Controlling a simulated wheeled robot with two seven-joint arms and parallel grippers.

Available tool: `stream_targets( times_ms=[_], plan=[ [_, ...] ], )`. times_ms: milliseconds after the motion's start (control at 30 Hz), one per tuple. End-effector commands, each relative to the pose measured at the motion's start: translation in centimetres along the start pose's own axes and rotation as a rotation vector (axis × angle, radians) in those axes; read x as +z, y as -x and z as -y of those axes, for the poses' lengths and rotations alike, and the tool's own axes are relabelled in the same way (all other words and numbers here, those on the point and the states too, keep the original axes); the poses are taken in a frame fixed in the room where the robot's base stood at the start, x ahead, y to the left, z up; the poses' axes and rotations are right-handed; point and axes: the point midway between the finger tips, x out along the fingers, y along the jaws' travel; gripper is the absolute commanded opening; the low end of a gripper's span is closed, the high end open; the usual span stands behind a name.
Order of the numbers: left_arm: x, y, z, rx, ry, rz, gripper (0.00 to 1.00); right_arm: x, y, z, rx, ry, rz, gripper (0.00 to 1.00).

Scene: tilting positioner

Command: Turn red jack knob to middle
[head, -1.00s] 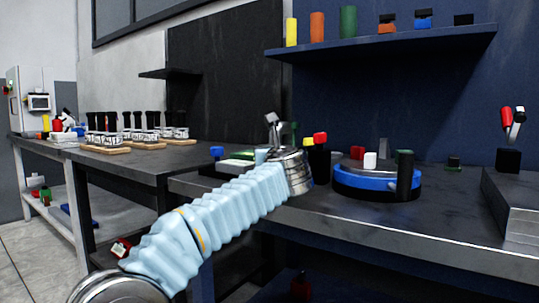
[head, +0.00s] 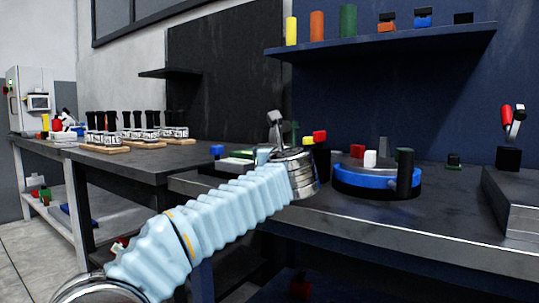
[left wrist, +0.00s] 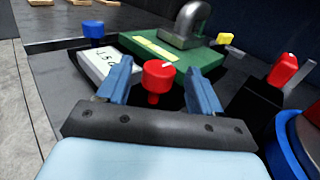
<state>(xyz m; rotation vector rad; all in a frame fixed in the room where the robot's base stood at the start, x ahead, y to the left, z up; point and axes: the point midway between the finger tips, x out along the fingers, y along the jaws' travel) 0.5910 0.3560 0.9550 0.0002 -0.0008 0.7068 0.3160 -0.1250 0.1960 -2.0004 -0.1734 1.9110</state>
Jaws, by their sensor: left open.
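The red jack knob (left wrist: 158,76) stands upright in the left wrist view, with a short white mark on its top pointing up and to the right. My left gripper (left wrist: 159,67) is open, with one blue finger on each side of the knob. Gaps show between the knob and both fingers, so it is not gripped. In the head view my left arm reaches over the bench, and its wrist hides the knob and most of the gripper. My right gripper is in neither view.
Beside the knob are a white lettered plate (left wrist: 108,66), a green block (left wrist: 165,52) with a grey arched fitting (left wrist: 188,24), a blue knob (left wrist: 93,30) and a yellow knob (left wrist: 225,39). Another red knob (left wrist: 283,69) and a blue-ringed turntable (head: 376,181) stand to the right.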

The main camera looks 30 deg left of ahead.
Motion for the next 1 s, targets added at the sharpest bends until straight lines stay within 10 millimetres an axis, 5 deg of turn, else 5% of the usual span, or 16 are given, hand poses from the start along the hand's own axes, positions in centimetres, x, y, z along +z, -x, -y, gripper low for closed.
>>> stream_targets(
  times_ms=[400,1000],
  plan=[
    [0.0,9.3,0.0,-0.002,0.001,0.001,0.66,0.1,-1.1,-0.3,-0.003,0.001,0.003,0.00],
    [0.0,10.7,0.0,0.000,0.000,0.000,0.66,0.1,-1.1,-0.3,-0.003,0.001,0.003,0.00]
  ],
)
